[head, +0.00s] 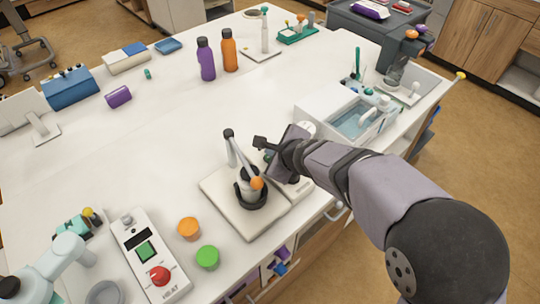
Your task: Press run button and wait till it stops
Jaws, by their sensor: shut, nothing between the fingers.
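A machine with a pale base plate (216,199) stands near the front edge of the table, with a dark ring-shaped holder (250,199), an orange ball (257,183) and a grey upright arm (233,150). My gripper (272,158) is shut and empty, just right of and behind this machine, over its right-hand part. My wrist hides much of that part, and I cannot tell whether the fingertips touch it. A white control box (139,228) at the front left has a green square button (145,251) and a red round knob (159,276), with "HEAT" lettered on it. I cannot read which button is run.
An orange cup (188,228) and a green cup (207,257) stand between the control box and the machine. Purple (206,62) and orange (229,52) bottles stand farther back. The table's left middle is clear.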

